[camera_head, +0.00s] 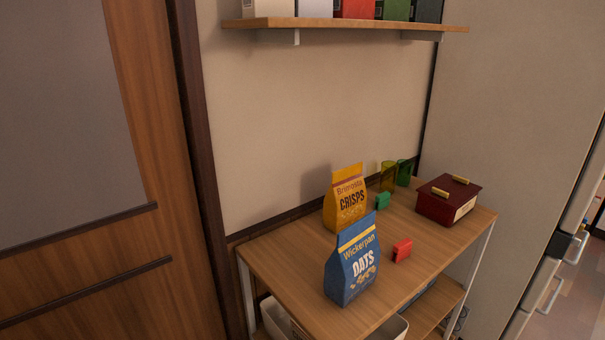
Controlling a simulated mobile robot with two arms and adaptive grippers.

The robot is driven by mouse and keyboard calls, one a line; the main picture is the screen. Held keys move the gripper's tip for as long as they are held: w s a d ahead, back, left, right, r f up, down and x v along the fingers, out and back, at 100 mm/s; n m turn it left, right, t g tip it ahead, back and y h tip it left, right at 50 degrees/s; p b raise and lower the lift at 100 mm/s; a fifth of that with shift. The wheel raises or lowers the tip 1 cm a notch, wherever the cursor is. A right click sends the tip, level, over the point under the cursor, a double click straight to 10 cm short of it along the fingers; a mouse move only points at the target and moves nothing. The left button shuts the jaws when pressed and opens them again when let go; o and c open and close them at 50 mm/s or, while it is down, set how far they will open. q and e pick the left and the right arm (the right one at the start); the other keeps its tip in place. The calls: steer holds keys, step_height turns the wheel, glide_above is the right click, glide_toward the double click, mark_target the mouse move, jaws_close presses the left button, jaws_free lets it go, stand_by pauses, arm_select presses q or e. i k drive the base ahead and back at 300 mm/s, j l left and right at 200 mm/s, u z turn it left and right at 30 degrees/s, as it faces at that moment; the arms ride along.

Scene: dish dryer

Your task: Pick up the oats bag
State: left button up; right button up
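The oats bag (352,262) is a blue paper bag with a yellow band near its folded top and the words "Wickerpan OATS". It stands upright on a wooden table (290,262), near the table's front edge. It partly overlaps a yellow crisps bag (346,203) that stands behind it. Neither of my grippers is in view, and nothing touches the oats bag.
A red block (402,250) and a green block (382,201) lie right of the bags. Yellow (387,176) and green (404,172) glasses stand at the back. A dark red box (447,200) sits on the right. A shelf (345,23) hangs above. A white bin (393,328) is below.

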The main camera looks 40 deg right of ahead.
mark_target(353, 267)
steer(key=i+j+z, duration=0.15)
steer(key=z, duration=0.3)
steer(key=i+j+z, duration=0.25)
steer(key=z, duration=0.2)
steer(key=i+j+z, duration=0.2)
steer(key=z, duration=0.2)
steer(key=i+j+z, duration=0.1)
steer(key=j+z, duration=1.05)
steer(key=j, duration=0.15)
